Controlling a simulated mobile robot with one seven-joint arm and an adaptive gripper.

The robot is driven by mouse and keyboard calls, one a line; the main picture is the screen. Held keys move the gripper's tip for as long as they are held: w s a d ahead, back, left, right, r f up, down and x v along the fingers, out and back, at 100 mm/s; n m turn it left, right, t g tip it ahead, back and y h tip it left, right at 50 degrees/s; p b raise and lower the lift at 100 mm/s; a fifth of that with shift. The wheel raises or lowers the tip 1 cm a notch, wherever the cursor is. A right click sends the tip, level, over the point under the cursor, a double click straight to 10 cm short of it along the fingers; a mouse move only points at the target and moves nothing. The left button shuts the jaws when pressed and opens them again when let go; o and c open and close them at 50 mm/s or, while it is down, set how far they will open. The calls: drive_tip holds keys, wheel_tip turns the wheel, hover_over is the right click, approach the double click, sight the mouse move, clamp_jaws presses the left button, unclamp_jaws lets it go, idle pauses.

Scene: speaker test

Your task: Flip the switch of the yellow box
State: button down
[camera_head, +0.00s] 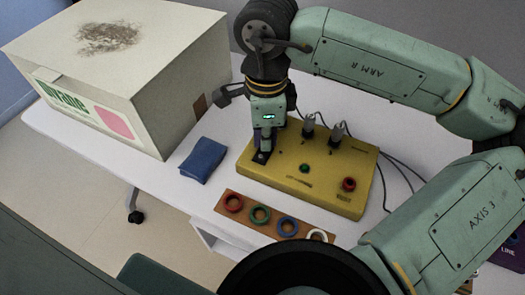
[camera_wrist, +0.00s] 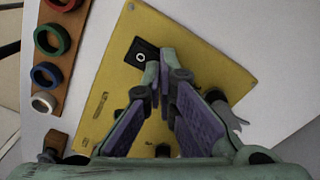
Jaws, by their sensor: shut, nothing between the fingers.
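The yellow box (camera_head: 330,172) lies flat on the white table, and it also fills the middle of the wrist view (camera_wrist: 205,55). On its left end is a black switch plate (camera_head: 260,157); in the wrist view this plate (camera_wrist: 141,57) shows a white ring mark. My gripper (camera_head: 265,148) points down over that end of the box. Its fingers (camera_wrist: 160,58) are shut with nothing between them, tips right beside the black plate. I cannot tell whether they touch it. The fingers partly cover the plate. The switch's position is not clear.
A green button (camera_head: 304,168), a red knob (camera_head: 348,184) and two plugs with cables (camera_head: 308,127) are on the box. A blue cloth-like item (camera_head: 203,160) and a large carton (camera_head: 150,85) stand left. A brown strip (camera_head: 272,219) with several coloured rings lies in front.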

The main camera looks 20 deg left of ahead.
drive_tip(key=shift+f, duration=0.2)
drive_tip(key=shift+r, duration=0.1)
drive_tip(key=shift+r+p, duration=1.65)
drive_tip(key=shift+r, duration=1.8)
